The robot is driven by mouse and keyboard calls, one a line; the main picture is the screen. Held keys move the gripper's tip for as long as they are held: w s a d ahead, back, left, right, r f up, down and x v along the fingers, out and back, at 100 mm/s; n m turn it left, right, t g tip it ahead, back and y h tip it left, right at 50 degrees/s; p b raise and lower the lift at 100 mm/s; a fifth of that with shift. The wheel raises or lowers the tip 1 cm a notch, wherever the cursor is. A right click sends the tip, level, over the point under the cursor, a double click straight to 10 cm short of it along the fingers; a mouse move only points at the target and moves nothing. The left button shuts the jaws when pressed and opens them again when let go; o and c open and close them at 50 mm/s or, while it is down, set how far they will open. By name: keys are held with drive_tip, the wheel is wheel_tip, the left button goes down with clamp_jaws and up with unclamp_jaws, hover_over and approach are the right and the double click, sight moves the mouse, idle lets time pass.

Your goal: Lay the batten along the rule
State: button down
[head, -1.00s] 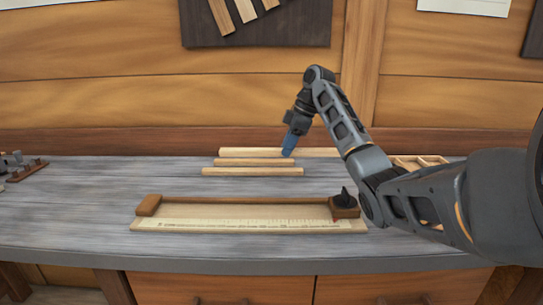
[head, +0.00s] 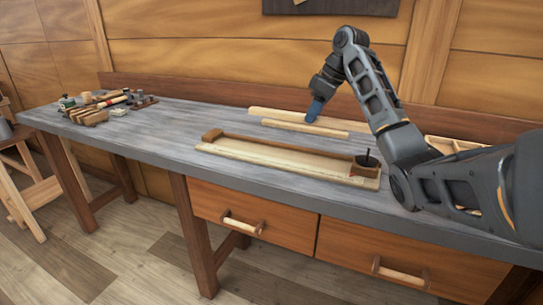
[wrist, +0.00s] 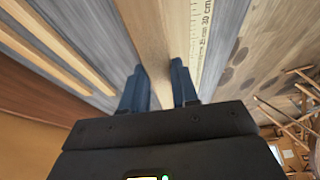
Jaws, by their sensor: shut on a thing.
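My gripper (head: 313,114) is shut on a pale wooden batten (wrist: 148,40), which runs between the two blue fingers in the wrist view. In the head view this batten (head: 335,133) shows under the fingertips, behind the rule board; its height above the bench is hard to tell. The rule (wrist: 203,35), with centimetre marks, lies to the right of the batten in the wrist view. In the head view the rule's board (head: 270,155) lies near the bench front, with a brown block (head: 212,134) at its left end and a dark-knobbed block (head: 365,165) at its right.
Two other pale battens (wrist: 62,42) lie on the bench to the left in the wrist view; a long one (head: 270,113) shows at the back in the head view. Tools (head: 100,108) clutter the bench's left end. A compartmented wooden tray (head: 450,145) stands right, partly behind my arm.

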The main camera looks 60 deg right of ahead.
hover_over(271, 152)
drive_tip(key=s, duration=0.2)
drive_tip(key=f, duration=0.4)
drive_tip(key=f+p, duration=0.1)
drive_tip(key=f, duration=0.1)
drive_tip(key=shift+w+d+f, duration=0.15)
drive_tip(key=shift+w+f, duration=0.1)
drive_tip(key=shift+f, duration=2.1)
drive_tip(key=shift+f, duration=0.15)
drive_tip(key=c, duration=1.1)
unclamp_jaws()
drive_tip(key=v, duration=1.2)
drive_tip(key=shift+w+r, duration=0.1)
drive_tip(key=shift+r, duration=0.15)
